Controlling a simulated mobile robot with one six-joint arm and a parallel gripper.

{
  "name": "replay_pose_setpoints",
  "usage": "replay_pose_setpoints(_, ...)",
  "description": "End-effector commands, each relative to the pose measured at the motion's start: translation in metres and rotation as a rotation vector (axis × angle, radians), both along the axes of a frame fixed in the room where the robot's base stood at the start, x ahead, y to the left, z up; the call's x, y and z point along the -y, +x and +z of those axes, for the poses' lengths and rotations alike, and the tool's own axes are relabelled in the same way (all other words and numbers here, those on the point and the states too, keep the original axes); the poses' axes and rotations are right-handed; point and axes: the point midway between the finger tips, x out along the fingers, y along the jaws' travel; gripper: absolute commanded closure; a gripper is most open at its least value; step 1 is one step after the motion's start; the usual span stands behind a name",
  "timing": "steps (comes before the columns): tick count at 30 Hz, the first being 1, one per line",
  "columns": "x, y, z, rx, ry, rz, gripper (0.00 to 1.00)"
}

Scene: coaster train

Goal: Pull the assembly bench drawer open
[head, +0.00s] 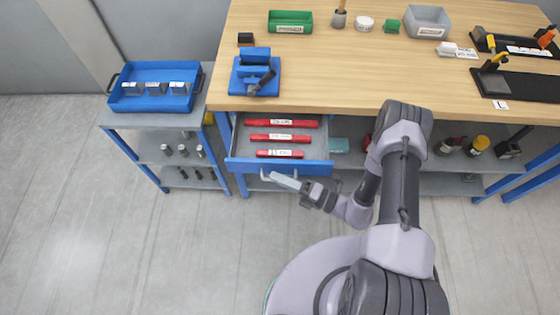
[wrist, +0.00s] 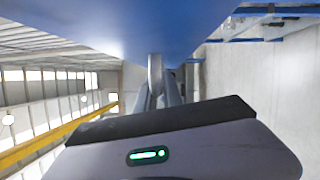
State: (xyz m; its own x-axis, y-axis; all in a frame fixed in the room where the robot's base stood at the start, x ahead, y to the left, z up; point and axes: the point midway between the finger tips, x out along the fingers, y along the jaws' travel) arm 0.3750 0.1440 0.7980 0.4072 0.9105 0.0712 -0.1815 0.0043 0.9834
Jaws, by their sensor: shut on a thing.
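The assembly bench drawer (head: 238,164) has a blue front and stands well out from under the wooden bench top (head: 350,75). Several red labelled tools (head: 280,137) lie in it in rows. My gripper (head: 275,177) is at the drawer's front, at its handle (head: 265,175). In the wrist view the gripper fingers (wrist: 157,95) close around the light grey handle (wrist: 155,68), just under the blue drawer front (wrist: 130,25). The fingers partly hide the handle in both views.
A blue vise (head: 255,75) stands on the bench above the drawer. A trolley with a blue tray (head: 155,86) stands to the left. Shelf items (head: 478,145) sit under the bench at right. The floor (head: 150,240) at front left is clear.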

Motion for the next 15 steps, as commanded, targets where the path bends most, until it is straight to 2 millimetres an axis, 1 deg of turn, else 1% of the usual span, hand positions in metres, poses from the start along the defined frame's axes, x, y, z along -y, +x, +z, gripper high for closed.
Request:
replay_pose_setpoints(1,0.0,-0.009,0.002,-0.004,0.002,-0.002,1.0)
replay_pose_setpoints(3,0.0,-0.02,0.001,-0.003,0.002,-0.003,1.0)
replay_pose_setpoints(6,-0.001,-0.033,0.001,-0.002,0.002,-0.002,1.0)
replay_pose_setpoints(10,-0.001,-0.044,0.001,-0.002,0.001,-0.002,1.0)
replay_pose_setpoints(15,-0.001,-0.052,0.0,-0.001,0.001,-0.001,1.0)
